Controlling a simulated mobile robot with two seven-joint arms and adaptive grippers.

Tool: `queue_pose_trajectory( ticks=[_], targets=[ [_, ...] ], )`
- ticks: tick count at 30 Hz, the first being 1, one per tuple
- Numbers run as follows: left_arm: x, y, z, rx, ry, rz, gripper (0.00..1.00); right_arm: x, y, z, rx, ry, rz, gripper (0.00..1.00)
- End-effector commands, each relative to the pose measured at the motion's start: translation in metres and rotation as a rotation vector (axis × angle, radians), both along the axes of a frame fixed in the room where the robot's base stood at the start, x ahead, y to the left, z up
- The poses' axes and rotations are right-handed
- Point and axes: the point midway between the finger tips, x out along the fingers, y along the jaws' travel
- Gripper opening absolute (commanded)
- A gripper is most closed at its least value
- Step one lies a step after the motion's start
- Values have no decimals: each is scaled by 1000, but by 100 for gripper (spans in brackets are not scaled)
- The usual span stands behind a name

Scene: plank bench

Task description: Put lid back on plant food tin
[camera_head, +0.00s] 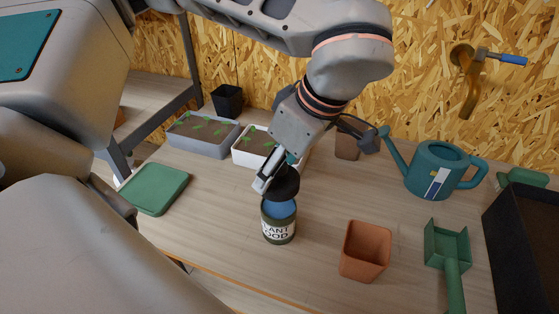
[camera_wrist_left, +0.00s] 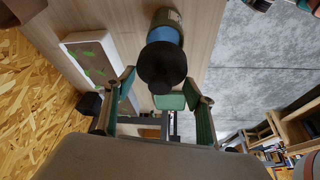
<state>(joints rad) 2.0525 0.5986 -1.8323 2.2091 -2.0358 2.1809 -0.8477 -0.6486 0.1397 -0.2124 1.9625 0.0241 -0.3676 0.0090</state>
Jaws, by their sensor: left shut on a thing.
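The plant food tin (camera_head: 278,231) stands upright on the bench, dark green with a pale label, its blue inside showing at the open top. The dark round lid (camera_head: 285,186) is held just above the tin's mouth, with a gap on the near side. My left gripper (camera_head: 279,174) is shut on the lid from above. In the left wrist view the lid (camera_wrist_left: 162,66) shows beyond the fingers and covers part of the tin (camera_wrist_left: 166,17). The exact grip point is hidden in the head view. My right gripper is not in view.
A terracotta pot (camera_head: 365,250) stands right of the tin, with a green scoop (camera_head: 447,245) and a teal watering can (camera_head: 435,172) further right. Seedling trays (camera_head: 203,150) stand behind, and a green flat tray (camera_head: 155,189) lies left. Bench between the green tray and tin is clear.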

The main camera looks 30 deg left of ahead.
Motion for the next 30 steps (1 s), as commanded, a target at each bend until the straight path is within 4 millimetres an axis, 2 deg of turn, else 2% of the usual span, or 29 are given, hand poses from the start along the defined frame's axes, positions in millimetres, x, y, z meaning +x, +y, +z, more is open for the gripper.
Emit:
queue_pose_trajectory(
  ticks=[11,22,30],
  targets=[
    [-1,0,-13,0,1,1,40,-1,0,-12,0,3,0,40],
    [-1,0,-46,0,4,1,40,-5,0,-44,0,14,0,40],
    [-1,0,-63,0,2,1,40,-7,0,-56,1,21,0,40]
  ],
)
